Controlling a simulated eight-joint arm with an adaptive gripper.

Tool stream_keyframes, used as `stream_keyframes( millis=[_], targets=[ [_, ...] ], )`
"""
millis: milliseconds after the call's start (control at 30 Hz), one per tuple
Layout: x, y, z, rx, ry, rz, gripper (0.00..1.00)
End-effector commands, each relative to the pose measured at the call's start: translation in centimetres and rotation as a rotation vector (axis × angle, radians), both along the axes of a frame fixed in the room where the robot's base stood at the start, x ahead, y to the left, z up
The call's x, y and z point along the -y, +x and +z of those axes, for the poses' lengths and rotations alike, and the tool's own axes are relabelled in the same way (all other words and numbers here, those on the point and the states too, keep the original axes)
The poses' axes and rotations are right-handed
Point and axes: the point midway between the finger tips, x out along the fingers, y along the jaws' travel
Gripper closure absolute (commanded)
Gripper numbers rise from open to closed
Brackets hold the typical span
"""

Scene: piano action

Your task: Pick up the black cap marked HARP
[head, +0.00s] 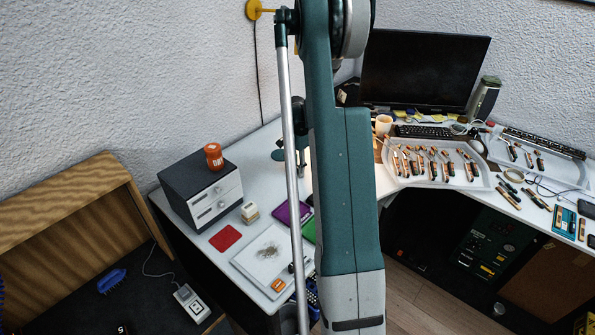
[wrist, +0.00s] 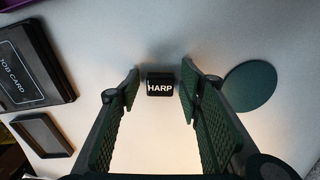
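The black cap marked HARP (wrist: 160,87) stands on the pale worktop (wrist: 215,35) in the wrist view, its white lettering facing me. My gripper (wrist: 159,74) is open, with its two green ribbed fingers to the left and right of the cap. There is a visible gap on each side, and nothing is held. The tips reach about level with the cap; how high they are above the worktop I cannot tell. In the head view I cannot make out the cap or my fingers; my own arm covers the middle of that picture.
A dark green disc (wrist: 250,87) lies right of my right finger. A black JOB CARD holder (wrist: 28,70) and a small black tray (wrist: 42,136) lie left. In the head view, a drawer cabinet (head: 202,190) stands left and a parts tray (head: 435,178) right.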

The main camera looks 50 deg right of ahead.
Motion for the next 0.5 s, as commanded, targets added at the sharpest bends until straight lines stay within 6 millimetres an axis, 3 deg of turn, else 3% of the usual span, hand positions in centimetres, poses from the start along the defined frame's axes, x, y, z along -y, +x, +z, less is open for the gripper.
stream_keyframes(
  millis=[33,133,500],
  targets=[
    [0.0,0.0,0.0,0.0,0.0,0.0,0.72],
    [0.0,0.0,0.0,0.0,0.0,0.0,0.85],
    [0.0,-0.01,0.11,0.0,0.0,0.0,0.85]
  ],
)
